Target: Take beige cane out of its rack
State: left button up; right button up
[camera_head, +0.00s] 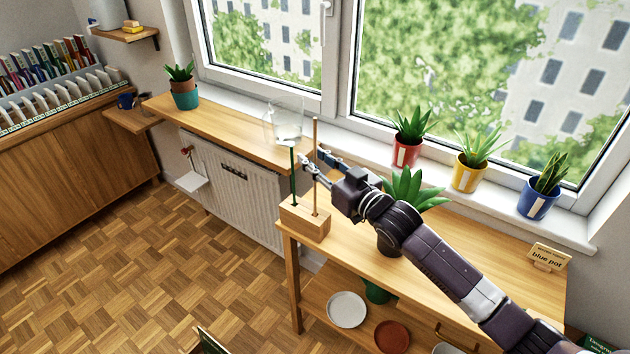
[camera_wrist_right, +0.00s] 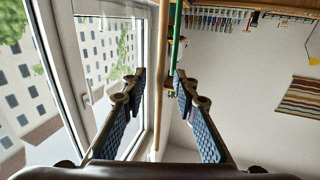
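The beige cane (camera_head: 316,135) stands upright in a small wooden block rack (camera_head: 305,222) at the left end of the wooden table. A green cane (camera_head: 293,175) stands beside it in the same rack. My right gripper (camera_head: 314,162) is at the upper part of the beige cane. In the right wrist view the beige cane (camera_wrist_right: 161,75) runs between the two open fingers (camera_wrist_right: 159,88), with gaps on both sides. The green cane (camera_wrist_right: 175,45) shows there just right of it, beyond the fingertips. My left gripper is not in view.
A green plant (camera_head: 413,188) stands on the table close behind my right wrist. A transparent container (camera_head: 284,122) is near the cane tops. Red (camera_head: 407,150), yellow (camera_head: 468,174) and blue (camera_head: 538,202) pots line the windowsill. A "blue pot" sign (camera_head: 549,257) stands at the table's right.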

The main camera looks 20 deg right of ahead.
jog(key=shift+c, duration=0.4)
grip_shut()
notch_tip(320, 180, up, 19)
jog(key=shift+r+b, duration=0.1)
jog(key=shift+b, duration=0.75)
jog(key=shift+r, duration=0.6)
notch_tip(320, 180, up, 6)
jog(key=p, duration=0.6)
jog(key=shift+f, duration=0.3)
